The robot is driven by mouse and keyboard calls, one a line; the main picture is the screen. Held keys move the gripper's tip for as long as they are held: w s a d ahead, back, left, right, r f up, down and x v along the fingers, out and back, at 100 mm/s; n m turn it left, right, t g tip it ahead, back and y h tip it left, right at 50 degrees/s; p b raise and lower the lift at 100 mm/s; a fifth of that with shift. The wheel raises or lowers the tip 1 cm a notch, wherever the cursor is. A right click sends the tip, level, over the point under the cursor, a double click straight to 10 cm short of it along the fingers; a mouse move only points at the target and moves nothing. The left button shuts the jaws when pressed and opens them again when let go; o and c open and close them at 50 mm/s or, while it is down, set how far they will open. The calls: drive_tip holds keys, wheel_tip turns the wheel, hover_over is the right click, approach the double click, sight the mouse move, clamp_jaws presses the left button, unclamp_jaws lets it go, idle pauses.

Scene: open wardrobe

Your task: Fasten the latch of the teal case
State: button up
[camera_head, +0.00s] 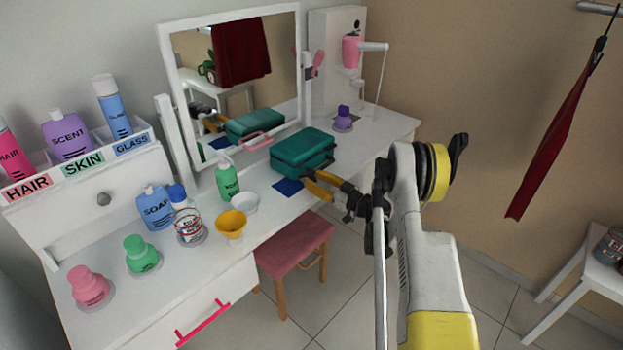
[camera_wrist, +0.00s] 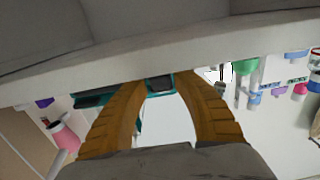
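The teal case (camera_head: 302,146) lies on the white dressing table in front of the mirror, and its lid looks down. Part of it shows in the wrist view (camera_wrist: 92,99), mostly behind a finger. My gripper (camera_head: 313,180) has orange fingers and is at the case's front right side. In the wrist view its fingertips (camera_wrist: 166,79) are apart with nothing clearly held. A small teal piece with a dark middle (camera_wrist: 160,84) shows between them; it may be the latch. Whether a finger touches the case, and how the latch stands, I cannot tell.
A dark blue square (camera_head: 288,187) lies before the case. A green bottle (camera_head: 227,182), yellow bowl (camera_head: 231,223) and white bowl (camera_head: 245,203) stand left of it. A purple bottle (camera_head: 343,119) stands behind right. A pink stool (camera_head: 293,247) is below the table edge.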

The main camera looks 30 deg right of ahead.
clamp_jaws()
drive_tip(key=shift+r, duration=0.15)
drive_tip(key=g+p, duration=0.1)
drive_tip(key=r+g+h+p, duration=0.1)
drive_tip(key=p, duration=0.1)
drive_tip(key=shift+w+a+r, duration=0.1)
drive_tip(key=shift+r, duration=0.15)
drive_tip(key=g+p, duration=0.1)
drive_tip(key=r+g+h+p, duration=0.1)
drive_tip(key=shift+w+a+r+g, duration=0.1)
drive_tip(key=shift+w+g, duration=0.25)
drive_tip(key=shift+g, duration=0.05)
drive_tip(key=g+p, duration=0.2)
drive_tip(key=w+r+g+h+p, duration=0.1)
drive_tip(key=shift+a, duration=0.25)
drive_tip(key=shift+w+a+g+h+p, duration=0.1)
drive_tip(key=shift+w+g+h+p, duration=0.15)
drive_tip(key=shift+g, duration=0.3)
drive_tip(key=shift+w+g+h+p, duration=0.1)
drive_tip(key=shift+g+h+p, duration=0.2)
drive_tip(key=shift+g, duration=0.25)
